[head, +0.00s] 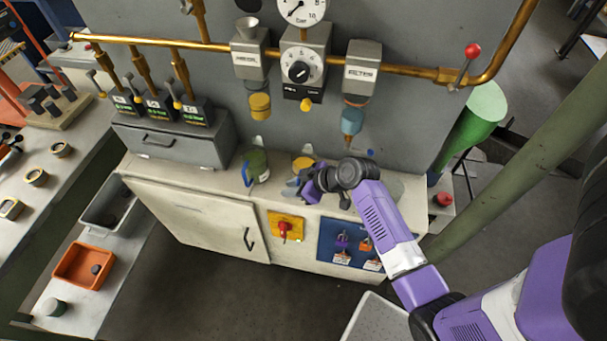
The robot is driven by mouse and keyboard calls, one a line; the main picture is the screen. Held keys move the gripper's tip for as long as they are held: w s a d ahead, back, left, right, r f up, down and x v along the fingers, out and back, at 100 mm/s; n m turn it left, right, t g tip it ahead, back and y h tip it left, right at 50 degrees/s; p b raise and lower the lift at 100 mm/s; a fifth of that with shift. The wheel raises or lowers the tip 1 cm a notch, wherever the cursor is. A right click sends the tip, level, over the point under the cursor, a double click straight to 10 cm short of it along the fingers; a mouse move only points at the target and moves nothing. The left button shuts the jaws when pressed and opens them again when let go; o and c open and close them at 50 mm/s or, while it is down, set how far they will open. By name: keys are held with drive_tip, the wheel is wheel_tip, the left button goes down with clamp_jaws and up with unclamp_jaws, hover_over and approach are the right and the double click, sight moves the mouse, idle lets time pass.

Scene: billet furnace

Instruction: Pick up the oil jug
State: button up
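A green jug-like container (257,162) with a blue handle and a pale lower side stands on the cabinet top, left of my gripper; I take it to be the oil jug. My gripper (297,182) is at the front edge of the cabinet top, to the right of the jug and apart from it. The fingers are small and dark here, so I cannot tell whether they are open. A yellow-topped container (303,163) stands just behind my gripper, partly hidden by it.
The white cabinet (190,212) carries a red-and-yellow switch (286,229) and a blue lock board (350,243). Dispensers with a yellow cup (260,106) and a blue cup (352,120) hang above. A grey drawer box (172,142) stands left of the jug.

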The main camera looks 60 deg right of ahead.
clamp_jaws()
idle(1.3)
